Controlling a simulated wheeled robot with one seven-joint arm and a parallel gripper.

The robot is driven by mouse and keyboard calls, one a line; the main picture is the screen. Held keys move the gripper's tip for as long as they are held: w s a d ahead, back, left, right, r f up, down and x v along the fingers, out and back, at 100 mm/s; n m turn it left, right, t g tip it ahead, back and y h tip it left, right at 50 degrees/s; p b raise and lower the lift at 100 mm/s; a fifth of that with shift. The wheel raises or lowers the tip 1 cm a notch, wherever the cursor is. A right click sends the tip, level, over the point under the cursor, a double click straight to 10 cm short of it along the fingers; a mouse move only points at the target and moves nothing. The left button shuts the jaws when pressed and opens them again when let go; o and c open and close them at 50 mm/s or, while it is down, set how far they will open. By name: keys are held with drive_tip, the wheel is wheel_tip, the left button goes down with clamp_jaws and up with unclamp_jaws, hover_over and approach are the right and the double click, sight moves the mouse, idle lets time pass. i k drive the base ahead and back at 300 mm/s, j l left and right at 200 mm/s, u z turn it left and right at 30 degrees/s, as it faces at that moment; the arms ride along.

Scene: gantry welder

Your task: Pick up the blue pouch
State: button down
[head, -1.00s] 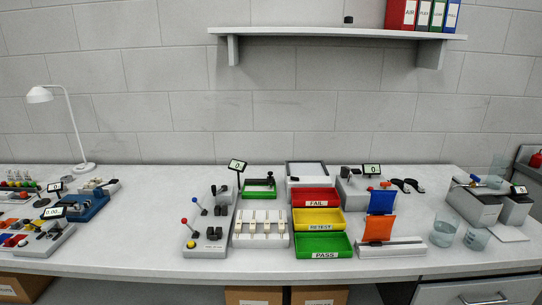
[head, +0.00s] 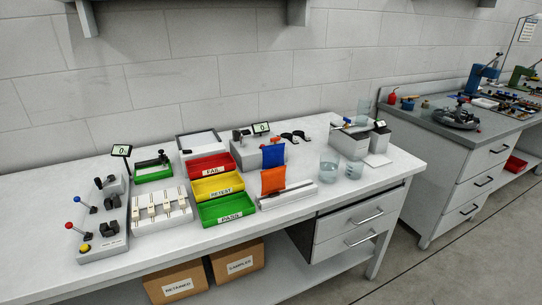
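The blue pouch (head: 273,155) stands upright on the white bench, right of the red FAIL tray, in the head view. An orange pouch (head: 273,181) stands just in front of it and overlaps its lower part. The orange pouch is at a long white rack or base (head: 288,197). I cannot tell how the blue pouch is held up. My gripper is not in view.
Red (head: 207,163), yellow (head: 219,184) and green (head: 226,211) trays stand left of the pouches. A device with a display (head: 246,152) is close behind. Glass beakers (head: 328,171) stand to the right. Drawers (head: 350,233) are under the bench's right end.

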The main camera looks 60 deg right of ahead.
sight(273, 155)
drive_tip(key=l+u, duration=0.5)
drive_tip(key=l, duration=1.5)
drive_tip(key=k+l, duration=0.1)
drive_tip(key=l, duration=0.25)
drive_tip(key=l+u, duration=0.15)
drive_tip(key=l, duration=0.15)
drive_tip(key=k, duration=0.05)
